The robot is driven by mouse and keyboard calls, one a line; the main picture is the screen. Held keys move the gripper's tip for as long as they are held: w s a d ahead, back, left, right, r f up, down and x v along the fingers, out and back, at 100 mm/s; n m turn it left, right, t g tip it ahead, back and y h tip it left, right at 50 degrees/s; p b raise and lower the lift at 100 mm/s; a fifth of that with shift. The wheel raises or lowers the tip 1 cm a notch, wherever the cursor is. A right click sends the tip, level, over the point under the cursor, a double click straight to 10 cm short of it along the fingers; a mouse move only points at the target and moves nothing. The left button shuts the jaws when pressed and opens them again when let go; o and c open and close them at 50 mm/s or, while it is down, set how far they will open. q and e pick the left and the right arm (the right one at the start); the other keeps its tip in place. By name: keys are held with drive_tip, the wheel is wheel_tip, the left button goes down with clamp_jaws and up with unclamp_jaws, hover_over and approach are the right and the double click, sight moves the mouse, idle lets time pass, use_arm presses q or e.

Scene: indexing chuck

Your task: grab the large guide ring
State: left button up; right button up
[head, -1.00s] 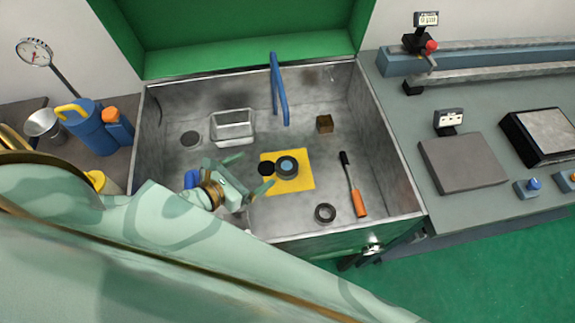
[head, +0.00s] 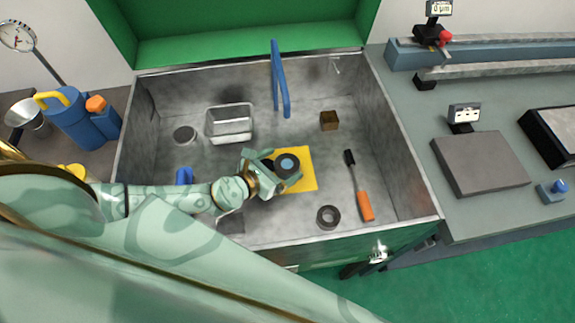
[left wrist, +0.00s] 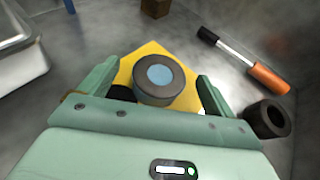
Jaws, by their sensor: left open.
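A thick dark grey ring (head: 287,165) with a light blue round centre sits on a yellow square sheet (head: 307,181) in the metal box. It also shows in the left wrist view (left wrist: 158,80). My left gripper (head: 284,167) is open and empty, its fingers spread to either side of this ring. In the left wrist view the fingers show apart from it. A black round piece (left wrist: 122,93) beside the ring is partly hidden by my gripper. Another dark ring (head: 328,217) lies bare on the box floor; I cannot tell by name which is the large guide ring. My right gripper is not in view.
An orange-handled tool (head: 365,205) lies right of the sheet. A metal tray (head: 230,123), a small brown block (head: 329,120) and a blue bar (head: 280,80) are farther back. The box walls (head: 405,150) enclose the work area.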

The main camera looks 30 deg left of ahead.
sight(288, 162)
use_arm(q)
drive_tip(key=x, duration=0.2)
drive_tip(key=b+x, duration=0.1)
drive_tip(key=x, duration=0.2)
drive_tip(key=shift+f+b, duration=0.3)
drive_tip(key=shift+f, duration=0.05)
drive_tip(key=shift+s+r, duration=0.1)
drive_tip(key=shift+r, duration=0.1)
drive_tip(key=c, duration=1.9)
